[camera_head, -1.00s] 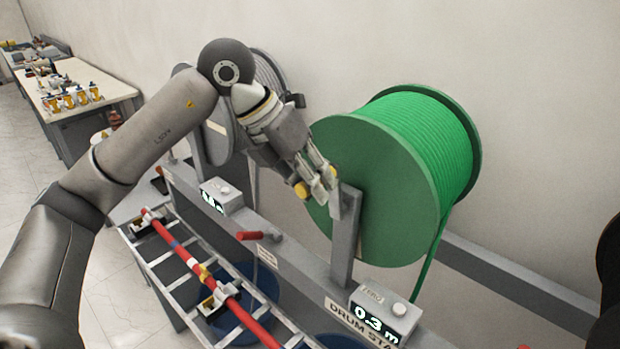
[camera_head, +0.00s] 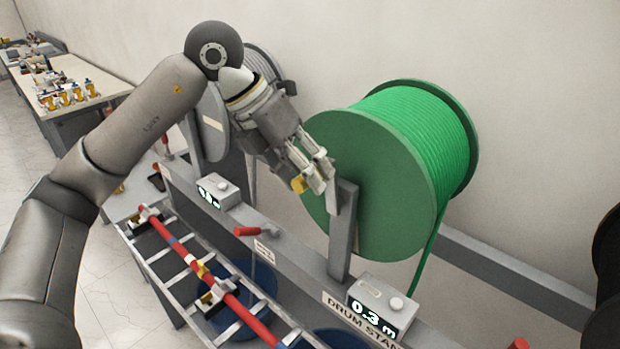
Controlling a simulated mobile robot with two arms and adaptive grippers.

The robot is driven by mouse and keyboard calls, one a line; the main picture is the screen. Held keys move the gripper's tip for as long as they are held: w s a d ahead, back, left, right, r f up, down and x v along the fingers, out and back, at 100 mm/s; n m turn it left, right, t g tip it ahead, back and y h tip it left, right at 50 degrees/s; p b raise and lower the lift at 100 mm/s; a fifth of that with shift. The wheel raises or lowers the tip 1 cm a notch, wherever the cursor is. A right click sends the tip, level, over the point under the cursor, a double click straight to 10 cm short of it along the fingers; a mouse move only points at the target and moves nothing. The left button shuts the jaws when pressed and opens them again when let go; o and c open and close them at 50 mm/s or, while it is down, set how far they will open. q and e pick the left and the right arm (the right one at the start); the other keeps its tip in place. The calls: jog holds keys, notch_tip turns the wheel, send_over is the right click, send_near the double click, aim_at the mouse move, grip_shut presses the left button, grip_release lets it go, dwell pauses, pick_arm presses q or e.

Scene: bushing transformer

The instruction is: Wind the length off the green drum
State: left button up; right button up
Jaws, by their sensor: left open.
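The green drum (camera_head: 372,182) stands on the grey drum stand (camera_head: 344,235), wound with green cable (camera_head: 420,125). A length of the cable hangs down from its right side. The counter box (camera_head: 382,305) in front of it reads 0.3 m. My left gripper (camera_head: 316,186) is open in front of the drum's left face, by the top of the stand's upright. Its fingers overlap the drum in the picture, and I cannot tell whether they touch anything. My right gripper is not in view.
A grey drum (camera_head: 210,125) stands behind my left arm, with its own counter (camera_head: 217,190). A red handle (camera_head: 247,231) sticks out from the stand. A rack (camera_head: 165,262) carries a red rod (camera_head: 245,317). Blue bins stand below. A workbench (camera_head: 95,68) is far left.

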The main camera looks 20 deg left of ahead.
pick_arm(q)
jog(key=v, duration=1)
jog(key=shift+f, duration=0.1)
